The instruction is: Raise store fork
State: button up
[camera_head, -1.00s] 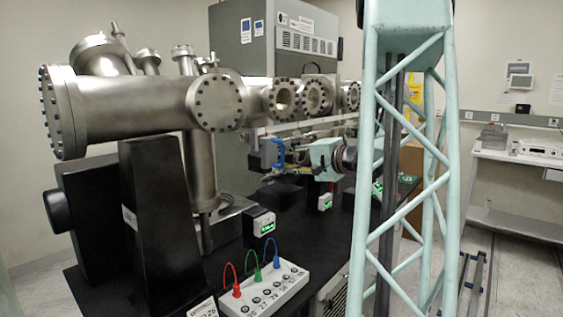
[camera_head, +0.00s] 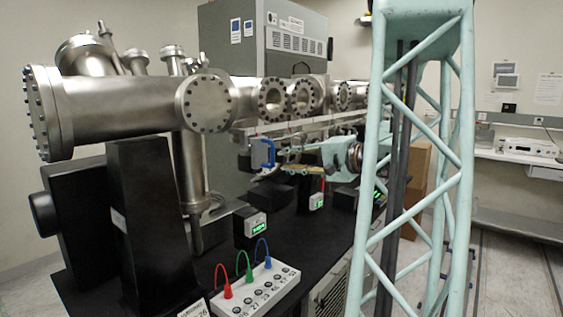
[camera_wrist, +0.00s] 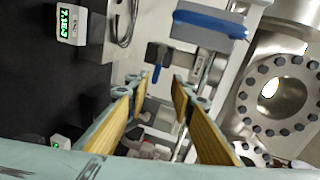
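My gripper (camera_wrist: 160,82) shows in the wrist view with two yellow-padded fingers apart and nothing between them. It also shows in the head view (camera_head: 297,168), to the right of a bright blue handle (camera_head: 262,152) on a grey block below the steel tubes. In the wrist view the blue handle (camera_wrist: 210,23) lies beyond the fingertips, at the upper right. I cannot tell which part is the store fork.
The steel vacuum chamber (camera_head: 120,108) and its flanged ports stand above the black bench (camera_head: 215,275). A display box (camera_head: 250,228) and a plug board (camera_head: 255,290) with red, green and blue leads stand on the bench. A flanged port (camera_wrist: 275,95) is close on the right in the wrist view.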

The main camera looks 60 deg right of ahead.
jog(key=shift+v, duration=2.1)
jog(key=shift+r, duration=0.1)
